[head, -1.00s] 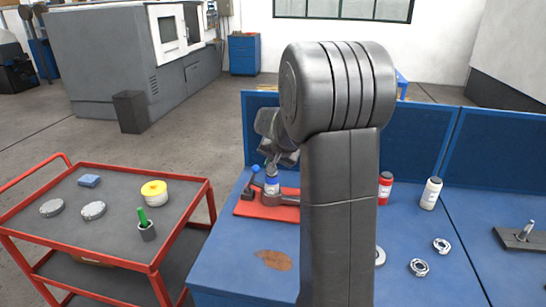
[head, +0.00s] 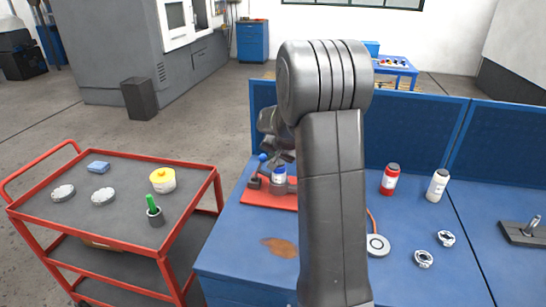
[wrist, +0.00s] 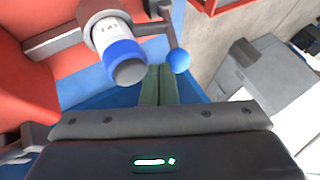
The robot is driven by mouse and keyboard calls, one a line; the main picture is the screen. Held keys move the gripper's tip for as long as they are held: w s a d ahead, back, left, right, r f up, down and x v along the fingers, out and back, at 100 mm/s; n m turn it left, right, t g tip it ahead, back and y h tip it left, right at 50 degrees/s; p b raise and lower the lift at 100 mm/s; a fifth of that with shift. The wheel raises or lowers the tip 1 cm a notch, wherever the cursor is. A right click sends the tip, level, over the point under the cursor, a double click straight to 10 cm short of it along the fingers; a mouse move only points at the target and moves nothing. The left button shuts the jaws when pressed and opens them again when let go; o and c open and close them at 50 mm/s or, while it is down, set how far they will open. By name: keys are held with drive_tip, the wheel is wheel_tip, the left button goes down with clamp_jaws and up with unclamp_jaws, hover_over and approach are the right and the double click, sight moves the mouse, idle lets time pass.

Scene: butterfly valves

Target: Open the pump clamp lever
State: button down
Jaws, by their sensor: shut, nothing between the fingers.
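The lever is a dark stem with a blue ball knob (head: 262,157), standing at the left end of a red base plate (head: 268,196) on the blue bench. Right beside it is the pump's upright cylinder (head: 279,175) with a blue band. In the wrist view the blue ball (wrist: 179,61) is just right of my fingertips, and the cylinder (wrist: 112,50), with a white label and blue collar, is to their left. My gripper (wrist: 160,70) is shut and empty. Whether a finger touches the ball I cannot tell. In the head view my arm hides part of the red plate.
A red cart (head: 130,236) with small parts stands left of the bench. A red bottle (head: 390,179), a white bottle (head: 437,185), a round grey disc (head: 377,245) and metal rings (head: 424,259) are on the bench, right of my arm. A blue panel (head: 420,137) backs the bench.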

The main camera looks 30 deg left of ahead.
drive_tip(key=shift+a+r, duration=0.2)
drive_tip(key=shift+a, duration=0.15)
drive_tip(key=shift+s+a+r, duration=0.1)
drive_tip(key=s+a+r, duration=0.1)
drive_tip(key=s+a, duration=0.1)
drive_tip(key=a, duration=0.6)
drive_tip(key=shift+a, duration=0.35)
drive_tip(key=shift+r, duration=0.1)
idle(0.5)
